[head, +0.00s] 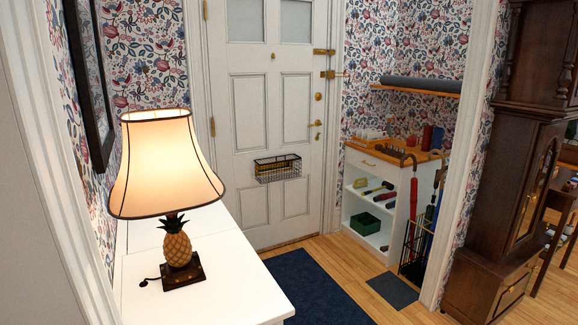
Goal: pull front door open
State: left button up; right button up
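The white front door (251,120) stands at the back of the hall and looks shut in its frame. It has panels, two frosted panes at the top and a wire letter basket (278,168) on its inner face. A brass lever handle (315,123) sits on its right side, with a round brass lock (318,97) above it. A brass bolt (328,74) and another brass fitting (323,51) are higher on the same edge. Brass hinges show on the left edge. Neither of my grippers is in view.
A white cabinet (170,303) with a lit pineapple lamp (178,246) fills the near left. A dark blue mat (318,291) lies before the door. At right are a white shelf unit (372,208), an umbrella stand (414,250) and a tall dark clock (505,190). Bare wood floor shows around the mat.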

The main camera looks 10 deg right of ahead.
aim_at(263, 106)
jog(key=i+l+z, duration=0.4)
jog(key=l, duration=0.2)
jog(key=i+l+z, duration=0.7)
jog(key=i+l, duration=0.35)
jog(key=i+u, duration=0.7)
jog(key=i+l+u, duration=0.1)
jog(key=i+u, duration=0.25)
jog(key=i+j+u, duration=0.3)
jog(key=i, duration=0.55)
jog(key=i+u, duration=0.3)
jog(key=i, duration=0.55)
